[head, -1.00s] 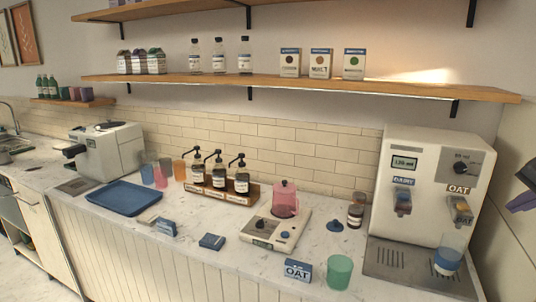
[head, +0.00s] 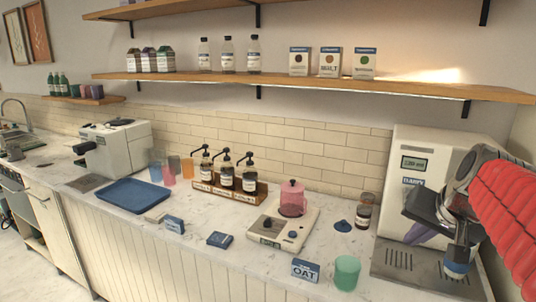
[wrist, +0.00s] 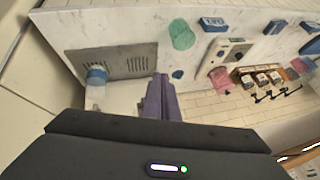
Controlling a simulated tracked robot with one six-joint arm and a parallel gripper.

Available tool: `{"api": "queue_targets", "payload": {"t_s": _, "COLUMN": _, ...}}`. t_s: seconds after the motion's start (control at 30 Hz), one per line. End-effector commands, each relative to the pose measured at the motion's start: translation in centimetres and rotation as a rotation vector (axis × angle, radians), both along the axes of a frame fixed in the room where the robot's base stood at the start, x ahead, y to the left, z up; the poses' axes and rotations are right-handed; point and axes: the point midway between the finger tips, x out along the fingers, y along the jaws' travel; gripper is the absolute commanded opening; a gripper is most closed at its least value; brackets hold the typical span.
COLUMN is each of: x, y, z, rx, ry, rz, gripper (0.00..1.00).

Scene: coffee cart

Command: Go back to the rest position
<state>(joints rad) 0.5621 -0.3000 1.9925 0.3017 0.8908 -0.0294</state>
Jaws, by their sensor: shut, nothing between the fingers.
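My gripper (head: 424,237) is in front of the white dispenser (head: 411,150) at the right of the head view. Its purple fingers are together and hold nothing; they also show in the wrist view (wrist: 161,92). My arm with its red sleeve comes in from the right edge and covers much of the dispenser's front. A clear cup with blue in it (head: 457,262) stands on the dispenser's metal drip tray (head: 398,258), partly hidden behind my arm. The cup also shows in the wrist view (wrist: 96,74), apart from the fingers.
A green cup (head: 346,272) and an OAT box (head: 305,270) stand near the counter's front edge. Pump bottles, a blue tray (head: 134,195) and a coffee machine are farther left. Shelves run above.

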Motion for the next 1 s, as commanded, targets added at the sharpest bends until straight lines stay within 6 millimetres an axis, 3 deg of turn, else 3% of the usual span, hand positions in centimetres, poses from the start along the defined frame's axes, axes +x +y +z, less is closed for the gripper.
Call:
{"api": "queue_targets", "payload": {"t_s": 0.03, "x": -0.6, "y": 2.1, "z": -0.5, "rx": -0.013, "ry": 0.01, "rz": 0.041, "gripper": 0.0}}
{"api": "queue_targets", "payload": {"t_s": 0.2, "x": -3.0, "y": 7.6, "z": -2.5, "rx": -0.06, "ry": 0.052, "rz": 0.166, "gripper": 0.0}}
{"api": "queue_targets", "payload": {"t_s": 0.5, "x": -8.6, "y": 15.1, "z": -6.8, "rx": -0.157, "ry": 0.109, "rz": 0.384, "gripper": 0.0}}
{"api": "queue_targets", "payload": {"t_s": 0.8, "x": -13.5, "y": 19.2, "z": -10.9, "rx": -0.245, "ry": 0.143, "rz": 0.561, "gripper": 0.0}}
{"api": "queue_targets", "payload": {"t_s": 1.0, "x": -14.1, "y": 19.6, "z": -11.4, "rx": -0.258, "ry": 0.148, "rz": 0.582, "gripper": 0.0}}
